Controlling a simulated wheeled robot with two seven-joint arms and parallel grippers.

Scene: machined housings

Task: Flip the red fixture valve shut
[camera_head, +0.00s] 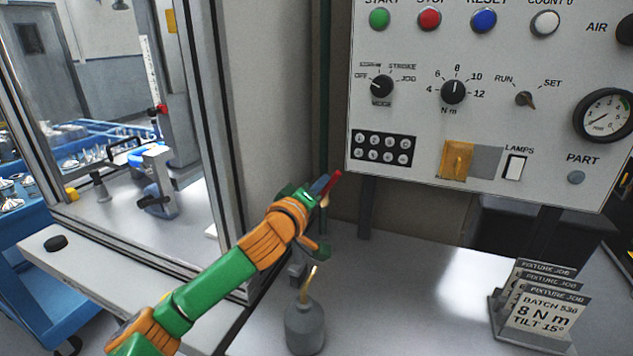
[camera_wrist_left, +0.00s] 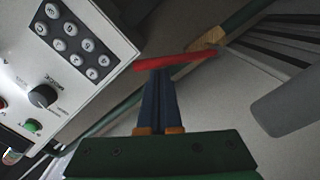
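The red valve handle (camera_head: 333,181) is a thin bar beside my left gripper (camera_head: 322,185) in the head view. In the left wrist view the red handle (camera_wrist_left: 178,62) lies crosswise at the tips of my left gripper (camera_wrist_left: 158,75). It runs to a brass valve body (camera_wrist_left: 209,38) on a green pipe (camera_wrist_left: 243,17). The two blue fingers are together, with only a thin line between them. The tips meet or nearly meet the handle; whether they touch is hard to tell. My right gripper is not in view.
A control panel (camera_head: 420,105) with knobs and buttons hangs right of the pipe. A grey oil can (camera_head: 305,325) stands on the bench below my left gripper. Job cards (camera_head: 540,300) stand at the right. A framed glass enclosure (camera_head: 215,120) is at the left.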

